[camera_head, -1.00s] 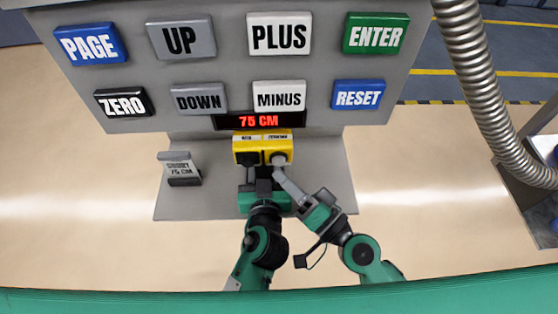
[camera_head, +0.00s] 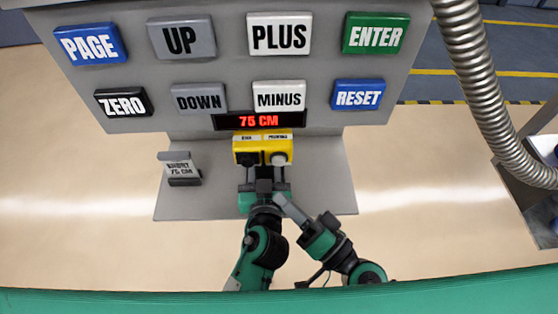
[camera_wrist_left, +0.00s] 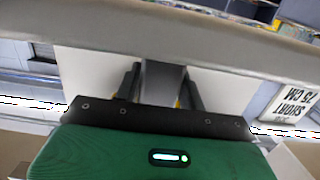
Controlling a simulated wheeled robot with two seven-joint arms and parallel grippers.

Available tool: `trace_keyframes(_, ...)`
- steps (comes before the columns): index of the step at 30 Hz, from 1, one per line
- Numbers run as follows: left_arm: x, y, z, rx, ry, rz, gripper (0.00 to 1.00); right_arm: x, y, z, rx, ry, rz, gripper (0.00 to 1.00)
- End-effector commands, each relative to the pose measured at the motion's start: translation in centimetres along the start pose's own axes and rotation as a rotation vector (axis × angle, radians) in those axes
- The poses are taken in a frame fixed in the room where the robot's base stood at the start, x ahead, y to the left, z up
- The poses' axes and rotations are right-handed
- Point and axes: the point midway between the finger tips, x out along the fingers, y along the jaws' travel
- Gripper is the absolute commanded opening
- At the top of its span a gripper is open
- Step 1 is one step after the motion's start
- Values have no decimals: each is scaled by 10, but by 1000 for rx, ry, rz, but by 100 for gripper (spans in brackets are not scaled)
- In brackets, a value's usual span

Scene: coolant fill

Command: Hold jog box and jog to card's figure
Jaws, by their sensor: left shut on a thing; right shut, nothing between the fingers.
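The yellow jog box (camera_head: 263,143) has a dark button on its left and a pale button (camera_head: 279,158) on its right. My left gripper (camera_head: 264,184) is shut on the box from the near side. In the left wrist view its fingers (camera_wrist_left: 161,88) flank a grey part. My right gripper (camera_head: 278,199) is shut and empty, its tip below the box and apart from the pale button. The red display (camera_head: 260,121) reads 75 CM. The card (camera_head: 177,164) stands on the grey shelf left of the box; in the left wrist view the card (camera_wrist_left: 297,100) reads SHORT 75 CM, upside down.
A grey panel (camera_head: 225,80) with large labelled buttons, such as PLUS (camera_head: 279,34) and MINUS (camera_head: 279,96), rises behind the box. The grey shelf (camera_head: 328,190) is bare to the right. A ribbed metal hose (camera_head: 480,80) hangs at the far right.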

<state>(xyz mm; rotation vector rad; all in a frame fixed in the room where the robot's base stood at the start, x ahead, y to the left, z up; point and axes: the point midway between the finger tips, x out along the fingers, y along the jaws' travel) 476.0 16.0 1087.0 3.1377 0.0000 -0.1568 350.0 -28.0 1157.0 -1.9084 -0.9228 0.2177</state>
Motion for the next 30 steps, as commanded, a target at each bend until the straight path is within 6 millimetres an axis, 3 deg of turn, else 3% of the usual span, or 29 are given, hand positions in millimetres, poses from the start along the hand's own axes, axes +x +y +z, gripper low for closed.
trace_keyframes(4,0,0,0,0,-1,0,22,0,0,0,0,0,0,0)
trace_keyframes(5,0,0,0,0,-1,0,44,0,0,0,0,0,0,0)
trace_keyframes(8,0,0,0,0,-1,0,64,0,0,0,0,0,0,0)
trace_keyframes(9,0,0,0,0,-1,0,65,0,0,0,0,0,0,0)
trace_keyframes(20,-5,0,1,0,-2,0,65,0,0,0,0,0,0,0)
trace_keyframes(30,-54,0,2,0,-4,0,65,0,0,0,0,0,0,0)
